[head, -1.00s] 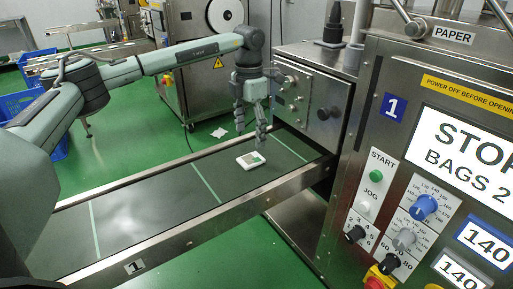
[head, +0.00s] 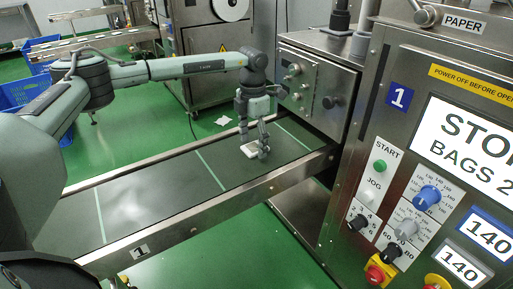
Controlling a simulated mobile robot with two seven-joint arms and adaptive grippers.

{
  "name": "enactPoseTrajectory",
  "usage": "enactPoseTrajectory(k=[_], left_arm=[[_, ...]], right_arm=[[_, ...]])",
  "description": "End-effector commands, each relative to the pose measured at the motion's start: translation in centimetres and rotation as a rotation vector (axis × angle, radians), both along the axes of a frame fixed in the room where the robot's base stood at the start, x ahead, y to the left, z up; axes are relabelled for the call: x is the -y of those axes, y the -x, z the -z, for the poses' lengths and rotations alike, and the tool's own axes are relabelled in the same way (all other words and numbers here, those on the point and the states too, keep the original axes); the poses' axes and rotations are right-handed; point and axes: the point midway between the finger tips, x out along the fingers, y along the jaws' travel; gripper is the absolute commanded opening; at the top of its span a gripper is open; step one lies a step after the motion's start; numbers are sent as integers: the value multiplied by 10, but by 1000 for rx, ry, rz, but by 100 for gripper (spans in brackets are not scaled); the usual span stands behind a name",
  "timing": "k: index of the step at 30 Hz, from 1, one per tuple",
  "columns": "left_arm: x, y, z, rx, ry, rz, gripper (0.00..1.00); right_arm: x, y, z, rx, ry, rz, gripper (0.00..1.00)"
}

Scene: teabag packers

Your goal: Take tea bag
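The tea bag (head: 248,152) is a small, flat, whitish packet lying on the dark conveyor belt (head: 150,200), between two pale green cross lines. My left gripper (head: 254,148) points down right over it, with its fingertips close to the belt. Its fingers look spread, one on the far left side and one on the near right side of the packet. The fingers hide part of the tea bag, and I cannot tell whether they touch it. My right gripper is out of the picture.
The packing machine (head: 400,100), with its START and JOG buttons and a screen, stands at the right. A steel rail (head: 200,222) edges the belt's near side. A blue crate (head: 15,95) is on the green floor at the left. The belt's left half is clear.

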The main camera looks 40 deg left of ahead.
Motion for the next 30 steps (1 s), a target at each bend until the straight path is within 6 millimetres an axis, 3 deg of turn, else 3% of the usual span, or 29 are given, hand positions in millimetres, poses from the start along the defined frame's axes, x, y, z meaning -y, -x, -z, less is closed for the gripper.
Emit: enactPoseTrajectory(k=[1,6,20,26,30], left_arm=[[0,0,0,0,0,0,60],[0,0,0,0,0,1,40],[0,0,-3,0,0,1,39],[1,0,-22,2,1,2,39],[0,4,-45,1,-1,1,39]], right_arm=[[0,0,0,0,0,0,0],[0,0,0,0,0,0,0],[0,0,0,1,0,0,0],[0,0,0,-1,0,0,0],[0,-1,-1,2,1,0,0]])
